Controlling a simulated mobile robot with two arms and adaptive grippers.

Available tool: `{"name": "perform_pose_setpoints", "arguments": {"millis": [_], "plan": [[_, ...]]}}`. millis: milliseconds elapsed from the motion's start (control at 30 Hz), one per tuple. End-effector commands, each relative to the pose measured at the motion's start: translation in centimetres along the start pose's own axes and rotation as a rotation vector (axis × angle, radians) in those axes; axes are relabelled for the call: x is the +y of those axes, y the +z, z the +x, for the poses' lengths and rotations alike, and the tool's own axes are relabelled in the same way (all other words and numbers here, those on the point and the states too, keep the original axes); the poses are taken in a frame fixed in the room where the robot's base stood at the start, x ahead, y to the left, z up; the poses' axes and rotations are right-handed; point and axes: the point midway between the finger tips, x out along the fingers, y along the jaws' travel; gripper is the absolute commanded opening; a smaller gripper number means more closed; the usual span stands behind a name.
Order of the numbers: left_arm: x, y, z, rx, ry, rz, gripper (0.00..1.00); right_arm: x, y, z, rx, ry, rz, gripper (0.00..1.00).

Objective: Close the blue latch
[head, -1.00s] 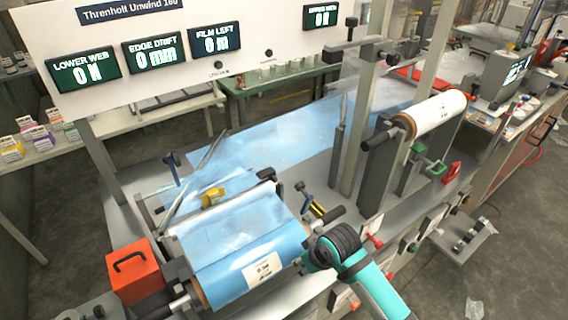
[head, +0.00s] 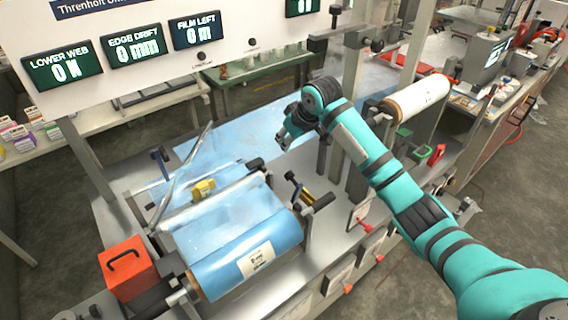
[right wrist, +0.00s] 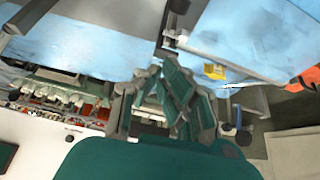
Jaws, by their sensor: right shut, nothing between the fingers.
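My right gripper (head: 284,140) is shut and empty, held above the blue film sheet in the middle of the machine. Its fingers (right wrist: 172,95) also show in the right wrist view. A small lever with a dark blue end (head: 291,177) stands beside a yellow piece at the right end of the film roll (head: 245,262), below my right gripper and apart from it. Another dark blue-topped lever (head: 159,156) stands upright at the left side. I cannot tell for sure which is the blue latch, or whether either is closed. My left gripper is not in view.
An orange box (head: 128,268) with a black handle stands left of the film roll. A yellow block (head: 203,189) lies near the roller bar. A white roll (head: 417,97), a green clamp (head: 422,151) and grey posts stand to the right. A display panel (head: 150,45) hangs behind.

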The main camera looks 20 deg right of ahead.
Motion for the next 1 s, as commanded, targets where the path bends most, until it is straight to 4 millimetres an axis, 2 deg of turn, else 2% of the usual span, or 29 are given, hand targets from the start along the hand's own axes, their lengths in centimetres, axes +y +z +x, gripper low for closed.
{"name": "perform_pose_setpoints", "arguments": {"millis": [167,400,600,800,1000], "plan": [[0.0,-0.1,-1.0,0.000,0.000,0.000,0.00,-0.2,0.0,2.5,-0.004,-0.003,0.002,0.00],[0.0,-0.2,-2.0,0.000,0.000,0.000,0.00,-0.2,0.0,7.1,-0.003,-0.002,0.001,0.00],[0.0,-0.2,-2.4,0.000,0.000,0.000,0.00,-0.1,0.0,9.7,-0.001,0.000,0.000,0.00],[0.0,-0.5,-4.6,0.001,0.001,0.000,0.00,-0.1,2.5,8.4,-0.002,0.000,-0.002,0.00],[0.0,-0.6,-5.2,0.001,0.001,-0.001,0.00,-0.1,3.7,8.1,0.001,0.000,-0.001,0.00]]}}
